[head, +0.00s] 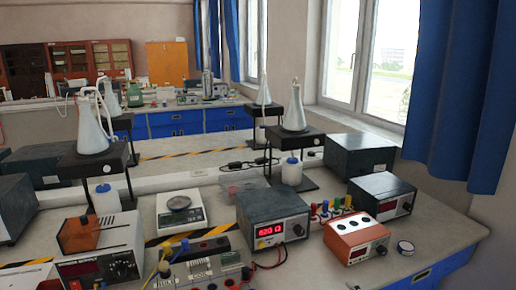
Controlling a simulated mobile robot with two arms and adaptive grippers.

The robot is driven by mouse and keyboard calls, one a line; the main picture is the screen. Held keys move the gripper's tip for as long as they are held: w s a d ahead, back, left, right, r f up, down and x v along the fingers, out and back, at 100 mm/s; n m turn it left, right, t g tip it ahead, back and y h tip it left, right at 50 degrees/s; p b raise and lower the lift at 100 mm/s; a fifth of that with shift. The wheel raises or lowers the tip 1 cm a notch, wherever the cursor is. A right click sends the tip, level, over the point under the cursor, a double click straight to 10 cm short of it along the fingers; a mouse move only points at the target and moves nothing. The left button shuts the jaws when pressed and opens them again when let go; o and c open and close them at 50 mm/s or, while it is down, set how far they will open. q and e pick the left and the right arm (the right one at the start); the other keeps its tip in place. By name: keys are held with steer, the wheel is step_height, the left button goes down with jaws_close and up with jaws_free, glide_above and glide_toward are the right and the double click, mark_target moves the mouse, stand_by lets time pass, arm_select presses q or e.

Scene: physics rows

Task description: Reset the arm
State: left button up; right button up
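Neither my left nor my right gripper shows in the head view, and I see no part of either arm. Their position and what they hold cannot be seen. The view looks over a grey lab bench (215,262) crowded with instruments.
A power meter with a red display (270,228), an orange-topped box (356,240) and a scale (180,212) stand on the bench. A power supply (100,262) is at the near left. Flasks (294,112) (91,135) stand on black stands. A window and blue curtain (465,90) border the right.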

steer(key=s+d+f+m+g+h, duration=0.2)
steer(key=s+f+m, duration=0.25)
steer(key=f, duration=0.55)
steer(key=s+d+f+m+g+h, duration=0.25)
steer(key=s+f, duration=0.25)
steer(key=f, duration=0.6)
steer(key=s+d+f+m+g+h, duration=0.15)
steer(key=s+f+m, duration=0.25)
steer(key=f, duration=0.6)
steer(key=s+a+f+m+g, duration=0.2)
steer(key=s+f, duration=0.4)
steer(key=s, duration=0.6)
steer(key=s+a+f+m+g, duration=0.2)
steer(key=s+f, duration=0.5)
steer(key=s, duration=0.5)
steer(key=s+a+f+m+g, duration=0.2)
steer(key=s+f+m+g, duration=0.2)
steer(key=s, duration=0.8)
step_height(320, 180, down, 3)
steer(key=shift+s+a+r+m+g, duration=0.1)
steer(key=shift+s+a+m+g, duration=0.15)
steer(key=shift+g, duration=0.75)
